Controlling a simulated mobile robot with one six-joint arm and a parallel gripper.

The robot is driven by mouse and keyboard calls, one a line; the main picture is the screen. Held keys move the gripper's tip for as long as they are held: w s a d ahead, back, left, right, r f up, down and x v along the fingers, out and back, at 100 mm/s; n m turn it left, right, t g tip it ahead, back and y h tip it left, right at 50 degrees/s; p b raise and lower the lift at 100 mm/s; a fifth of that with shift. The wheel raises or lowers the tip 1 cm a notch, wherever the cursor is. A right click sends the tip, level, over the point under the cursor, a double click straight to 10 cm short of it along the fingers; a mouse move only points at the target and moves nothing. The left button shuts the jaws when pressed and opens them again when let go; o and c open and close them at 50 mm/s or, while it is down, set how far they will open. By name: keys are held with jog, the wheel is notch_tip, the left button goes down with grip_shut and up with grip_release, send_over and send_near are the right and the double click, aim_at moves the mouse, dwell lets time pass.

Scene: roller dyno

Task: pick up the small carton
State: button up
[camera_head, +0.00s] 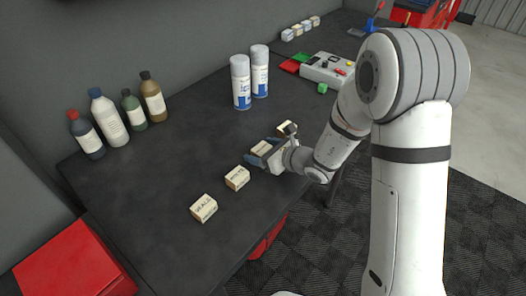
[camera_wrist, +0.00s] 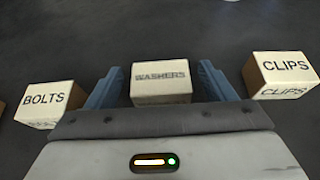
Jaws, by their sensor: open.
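Several small cartons stand in a row on the dark bench. The washers carton (camera_wrist: 161,83) lies between the two blue fingers of my gripper (camera_wrist: 158,74), with a narrow gap at each side. In the head view the washers carton (camera_head: 261,147) is partly hidden by my gripper (camera_head: 262,152), which is open at bench height around it. The bolts carton (camera_wrist: 48,103) is left of the fingers and also shows in the head view (camera_head: 237,178). The clips carton (camera_wrist: 284,75) is to the right, partly hidden in the head view (camera_head: 285,127). Another carton (camera_head: 203,208) stands nearest.
Several bottles (camera_head: 109,119) stand along the wall at the left. Two white spray cans (camera_head: 241,83) stand further back. A grey control box (camera_head: 327,69) with buttons is at the right rear. A red box (camera_head: 68,265) is at the lower left. The bench (camera_head: 130,200) is clear between.

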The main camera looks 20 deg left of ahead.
jog(key=c, duration=1.1)
